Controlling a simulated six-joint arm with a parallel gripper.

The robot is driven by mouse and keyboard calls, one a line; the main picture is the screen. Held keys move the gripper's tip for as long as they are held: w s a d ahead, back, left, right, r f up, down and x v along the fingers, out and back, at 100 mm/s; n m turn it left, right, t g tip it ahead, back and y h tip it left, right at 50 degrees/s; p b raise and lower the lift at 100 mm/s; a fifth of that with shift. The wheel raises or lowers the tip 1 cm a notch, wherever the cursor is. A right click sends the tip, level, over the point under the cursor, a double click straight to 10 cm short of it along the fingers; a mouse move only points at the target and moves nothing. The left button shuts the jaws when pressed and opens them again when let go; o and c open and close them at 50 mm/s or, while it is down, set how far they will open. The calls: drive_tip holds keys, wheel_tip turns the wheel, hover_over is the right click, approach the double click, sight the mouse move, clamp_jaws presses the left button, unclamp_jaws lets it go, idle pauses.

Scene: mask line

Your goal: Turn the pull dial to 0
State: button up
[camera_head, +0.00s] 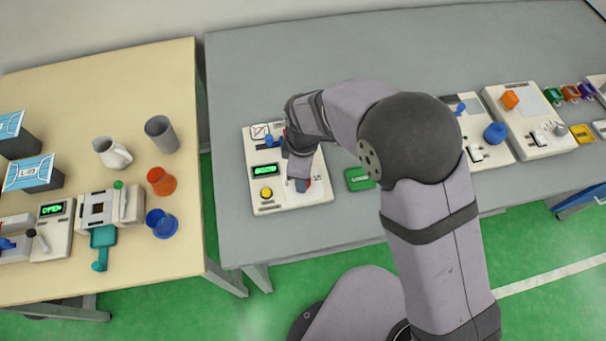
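A white control panel (285,205) lies on the grey table, with a green-lit display (267,170), a yellow button (266,193) and a blue part (273,141) near its top. My gripper (302,185) points down over the right side of this panel. A small blue and red patch shows at its tip; I cannot tell whether it belongs to the gripper or to the panel. My wrist hides much of the panel's right half, and no dial or scale can be made out there. Whether the fingers are open or shut is not visible.
A green block (358,179) lies just right of the panel. Further right are other panels with a blue knob (495,132) and an orange knob (509,99). The beige table (100,70) at left holds cups, boxes and devices. The grey table's back is clear.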

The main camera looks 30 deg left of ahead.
idle(0.5)
drive_tip(key=o, duration=1)
drive_tip(key=shift+o, duration=0.2)
drive_tip(key=shift+r+b, duration=1.1)
drive_tip(key=shift+r, duration=2.6)
